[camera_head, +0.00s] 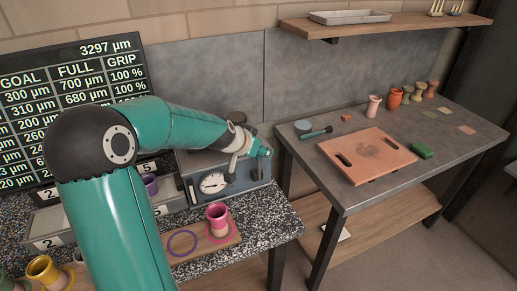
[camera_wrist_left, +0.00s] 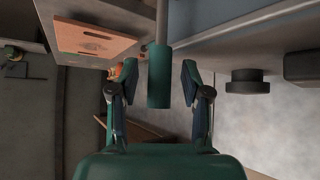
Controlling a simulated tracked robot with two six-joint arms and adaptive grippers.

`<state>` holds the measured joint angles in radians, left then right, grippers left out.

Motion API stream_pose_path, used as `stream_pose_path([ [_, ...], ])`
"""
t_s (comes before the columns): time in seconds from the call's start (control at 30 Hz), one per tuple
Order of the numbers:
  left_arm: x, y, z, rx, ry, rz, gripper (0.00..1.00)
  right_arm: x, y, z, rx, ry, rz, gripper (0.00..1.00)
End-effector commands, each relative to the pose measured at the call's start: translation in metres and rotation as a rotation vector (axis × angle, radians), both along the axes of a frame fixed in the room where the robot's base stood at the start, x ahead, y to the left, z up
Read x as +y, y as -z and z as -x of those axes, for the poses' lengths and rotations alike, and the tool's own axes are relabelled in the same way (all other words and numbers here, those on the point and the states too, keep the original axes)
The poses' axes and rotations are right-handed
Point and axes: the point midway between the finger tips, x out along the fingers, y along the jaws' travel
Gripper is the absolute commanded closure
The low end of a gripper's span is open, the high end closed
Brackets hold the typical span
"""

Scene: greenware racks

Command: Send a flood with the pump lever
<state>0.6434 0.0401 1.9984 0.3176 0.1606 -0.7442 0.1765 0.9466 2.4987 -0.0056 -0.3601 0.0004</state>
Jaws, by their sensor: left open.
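The pump is a blue-grey box (camera_head: 240,181) with a round white dial (camera_head: 213,182) on its front, standing on the speckled bench. In the left wrist view, the pump lever shows as a metal rod (camera_wrist_left: 161,22) with a dark green grip (camera_wrist_left: 159,86). My left gripper (camera_head: 256,150) is at the top right of the pump, partly hidden by its own wrist in the head view. In the left wrist view, my left gripper (camera_wrist_left: 158,76) is open. Its fingers stand on both sides of the green grip, with a visible gap on each side. My right gripper is not in view.
A pink cup (camera_head: 217,214) stands on a wooden board (camera_head: 205,246) in front of the pump, beside a purple ring (camera_head: 182,243). A yellow cup (camera_head: 41,268) is at the lower left. The grey table (camera_head: 357,208) at right holds a terracotta board (camera_head: 367,160) and several pots. A black display (camera_head: 75,75) stands behind.

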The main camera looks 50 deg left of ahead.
Motion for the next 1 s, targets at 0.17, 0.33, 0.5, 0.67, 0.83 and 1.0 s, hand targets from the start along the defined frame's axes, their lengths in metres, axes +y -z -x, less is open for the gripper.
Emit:
stream_pose_path([
  [0.17,-0.001,-0.002,0.002,0.000,0.000,0.000,0.53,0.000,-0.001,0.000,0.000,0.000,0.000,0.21],
  [0.33,-0.004,-0.016,0.014,-0.003,-0.001,-0.003,0.53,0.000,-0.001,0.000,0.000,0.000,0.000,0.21],
  [0.5,-0.011,-0.039,0.036,-0.004,-0.003,-0.004,0.53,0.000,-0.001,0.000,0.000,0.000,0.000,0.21],
  [0.67,-0.018,-0.060,0.058,-0.003,-0.003,-0.004,0.53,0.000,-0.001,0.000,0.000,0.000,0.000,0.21],
  [0.83,-0.023,-0.077,0.074,-0.002,-0.003,-0.002,0.53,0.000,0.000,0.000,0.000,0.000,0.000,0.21],
  [1.0,-0.026,-0.083,0.081,-0.001,-0.002,-0.001,0.53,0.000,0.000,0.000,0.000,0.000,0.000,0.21],
])
